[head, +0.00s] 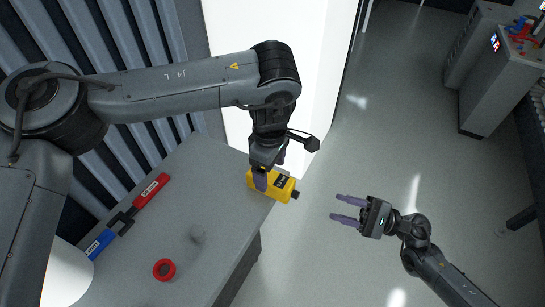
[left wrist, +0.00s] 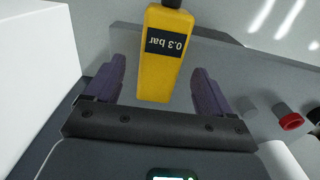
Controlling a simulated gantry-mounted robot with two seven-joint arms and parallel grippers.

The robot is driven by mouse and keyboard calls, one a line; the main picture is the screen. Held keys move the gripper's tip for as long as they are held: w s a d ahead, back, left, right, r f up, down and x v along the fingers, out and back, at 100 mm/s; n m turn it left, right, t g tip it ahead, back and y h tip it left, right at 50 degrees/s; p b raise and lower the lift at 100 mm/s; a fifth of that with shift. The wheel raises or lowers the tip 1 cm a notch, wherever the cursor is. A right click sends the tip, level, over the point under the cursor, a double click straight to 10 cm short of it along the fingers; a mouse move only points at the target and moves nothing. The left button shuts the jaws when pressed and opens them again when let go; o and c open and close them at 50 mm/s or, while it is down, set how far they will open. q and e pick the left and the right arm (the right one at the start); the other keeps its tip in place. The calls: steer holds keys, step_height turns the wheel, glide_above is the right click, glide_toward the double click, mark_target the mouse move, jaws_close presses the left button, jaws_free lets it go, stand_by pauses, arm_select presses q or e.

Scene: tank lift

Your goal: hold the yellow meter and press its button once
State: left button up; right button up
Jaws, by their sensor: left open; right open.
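The yellow meter (head: 283,187) lies at the edge of the grey bench in the head view, partly covered by my left gripper (head: 270,170). In the left wrist view the meter (left wrist: 161,62) is between the two purple fingers of my left gripper (left wrist: 158,88), with a gap on each side. Its dark display reads "0.3 bar" and a black end piece tops it. My left gripper is open. My right gripper (head: 349,212) is open and empty, over the floor to the right of the bench. I cannot make out the meter's button.
A white block (head: 240,60) stands behind the bench. Grey cabinets (head: 490,75) are at the far right. Floor between is clear.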

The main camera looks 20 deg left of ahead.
mark_target(270, 176)
arm_select(q)
steer(key=shift+f, duration=1.85)
steer(key=c, duration=1.1)
steer(key=shift+c, duration=0.5)
arm_select(e)
steer(key=shift+c, duration=0.4)
jaws_close()
